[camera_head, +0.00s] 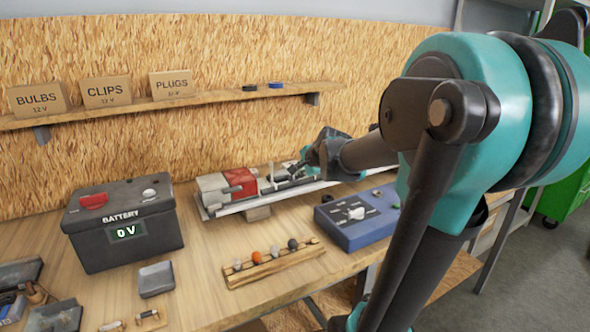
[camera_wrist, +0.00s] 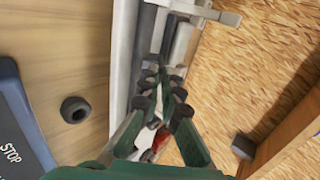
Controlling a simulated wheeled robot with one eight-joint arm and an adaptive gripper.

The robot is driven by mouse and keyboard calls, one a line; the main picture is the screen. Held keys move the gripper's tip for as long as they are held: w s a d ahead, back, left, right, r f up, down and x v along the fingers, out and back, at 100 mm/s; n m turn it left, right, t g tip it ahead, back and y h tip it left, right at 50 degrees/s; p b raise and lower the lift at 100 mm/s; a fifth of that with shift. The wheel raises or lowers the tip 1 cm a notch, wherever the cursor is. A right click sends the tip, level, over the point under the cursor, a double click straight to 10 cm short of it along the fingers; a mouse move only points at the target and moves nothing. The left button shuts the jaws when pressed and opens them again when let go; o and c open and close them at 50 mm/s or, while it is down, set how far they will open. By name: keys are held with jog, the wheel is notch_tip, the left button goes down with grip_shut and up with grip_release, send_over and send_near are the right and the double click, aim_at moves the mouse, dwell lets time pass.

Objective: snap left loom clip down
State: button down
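The trailer frame rail (camera_head: 290,188) is a long pale-grey bar on the bench; its left end carries a red and white lamp block (camera_head: 228,187). My gripper (camera_head: 303,168) is low over the rail, just right of the lamp block. In the wrist view my gripper's (camera_wrist: 163,72) green fingers run in close together over the rail (camera_wrist: 125,50), and I see nothing held between them. A pale crossbar (camera_wrist: 205,12) sticks out over the rail beyond the tips; I cannot tell whether it is a loom clip. The left loom clip is not clearly distinguishable, and my gripper covers part of the rail.
A blue control box (camera_head: 358,217) stands in front of the rail. A wooden strip (camera_head: 275,265) with several small knobs lies in front. A shelf (camera_head: 200,99) with boxes hangs behind.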

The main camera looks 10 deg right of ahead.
aim_at(296, 180)
jog(key=shift+s+d+f+t+y, duration=0.15)
jog(key=shift+s+f+t+y, duration=0.3)
jog(key=shift+t, duration=0.6)
jog(key=shift+s+d+f+t+y, duration=0.2)
jog(key=shift+s+f+t, duration=0.3)
jog(key=shift+t, duration=0.5)
jog(key=shift+s+d+f+t+y, duration=0.1)
jog(key=shift+s+f+t+y, duration=0.4)
jog(key=shift+t, duration=0.55)
jog(key=shift+w+f, duration=0.1)
jog(key=shift+f, duration=0.05)
jog(key=c, duration=1.7)
grip_release()
jog(key=shift+c, duration=0.2)
jog(key=v, duration=1)
jog(key=shift+s+d, duration=0.1)
jog(key=shift+s, duration=0.25)
jog(key=shift+s+d, duration=0.1)
jog(key=shift+s, duration=0.5)
